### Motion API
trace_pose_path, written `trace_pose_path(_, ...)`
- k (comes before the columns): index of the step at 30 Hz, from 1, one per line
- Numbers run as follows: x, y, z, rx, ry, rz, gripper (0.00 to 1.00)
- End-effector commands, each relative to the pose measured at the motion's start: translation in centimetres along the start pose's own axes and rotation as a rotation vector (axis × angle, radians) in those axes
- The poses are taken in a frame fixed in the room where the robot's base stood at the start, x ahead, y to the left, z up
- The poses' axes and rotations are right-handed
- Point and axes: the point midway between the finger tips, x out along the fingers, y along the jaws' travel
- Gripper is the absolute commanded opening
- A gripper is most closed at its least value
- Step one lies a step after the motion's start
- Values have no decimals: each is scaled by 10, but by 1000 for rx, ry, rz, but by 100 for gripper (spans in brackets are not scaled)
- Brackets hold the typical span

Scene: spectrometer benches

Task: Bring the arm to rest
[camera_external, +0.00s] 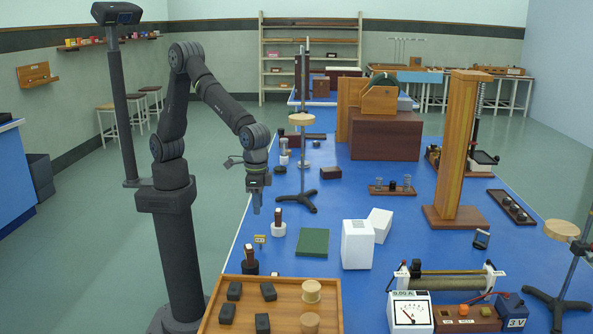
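My arm (176,110) rises from its column at the left and bends over toward the blue bench (340,205). My gripper (257,208) hangs pointing down at the bench's left edge, above and to the left of a small white-based piece with a dark red top (278,230). The fingers are small in this view and look close together. I cannot tell whether they are open or shut, and I see no object hanging from them.
A wooden tray (285,283) with dark blocks and round wooden pieces lies in front. A green pad (312,242), white boxes (357,245) and a meter (409,312) stand to the right. A stand (303,165) and a tall wooden post (459,145) rise behind.

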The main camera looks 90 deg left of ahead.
Motion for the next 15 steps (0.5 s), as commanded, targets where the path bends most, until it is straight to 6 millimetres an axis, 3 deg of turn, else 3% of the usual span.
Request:
trace_pose_path(5,22,0,0,0,-3,-2,33)
trace_pose_path(15,90,0,1,0,-3,-3,33)
